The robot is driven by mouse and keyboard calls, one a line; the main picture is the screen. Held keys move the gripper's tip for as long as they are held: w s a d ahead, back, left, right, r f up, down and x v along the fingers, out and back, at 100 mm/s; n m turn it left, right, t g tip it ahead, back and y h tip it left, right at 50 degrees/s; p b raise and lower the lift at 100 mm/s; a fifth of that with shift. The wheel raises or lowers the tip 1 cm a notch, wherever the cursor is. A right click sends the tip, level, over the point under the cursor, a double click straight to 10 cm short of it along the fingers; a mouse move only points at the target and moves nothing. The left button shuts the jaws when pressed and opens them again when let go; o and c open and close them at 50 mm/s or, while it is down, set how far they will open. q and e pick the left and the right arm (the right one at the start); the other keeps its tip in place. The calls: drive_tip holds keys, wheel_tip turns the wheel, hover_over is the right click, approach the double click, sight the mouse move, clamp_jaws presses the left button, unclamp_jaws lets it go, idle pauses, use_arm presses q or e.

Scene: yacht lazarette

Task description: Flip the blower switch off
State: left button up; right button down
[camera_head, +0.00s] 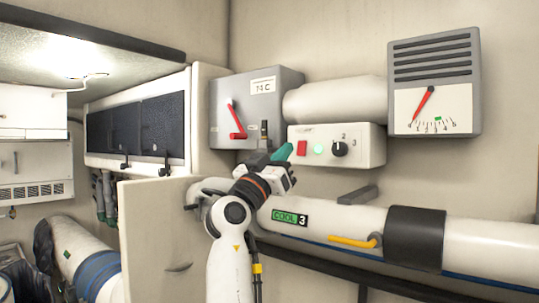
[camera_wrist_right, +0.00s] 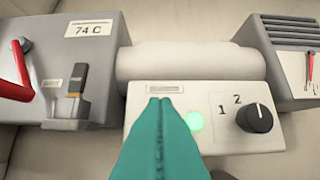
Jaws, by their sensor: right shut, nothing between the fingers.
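A small label sits above the switch, too small to read. My right gripper (camera_head: 283,153) has teal fingers pressed together, empty, just left of the red switch in the head view. In the right wrist view the shut fingertips (camera_wrist_right: 160,102) lie below the label and cover the switch, left of the green lamp (camera_wrist_right: 194,122). I cannot tell whether they touch it. My left gripper is not in view.
A grey box (camera_head: 258,90) with a red lever and a small black-handled switch is left of the control box. A grey gauge box (camera_head: 433,82) is at right. A white pipe (camera_head: 470,240) with a yellow handle (camera_head: 352,242) runs below.

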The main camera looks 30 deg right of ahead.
sight(300, 147)
drive_tip(key=shift+w+d+f+p, duration=0.25)
drive_tip(key=shift+w+d, duration=0.1)
drive_tip(key=shift+d, duration=0.35)
drive_tip(key=shift+w+d+f+p, duration=0.2)
drive_tip(key=shift+w+d+f, duration=0.1)
drive_tip(key=shift+d, duration=0.4)
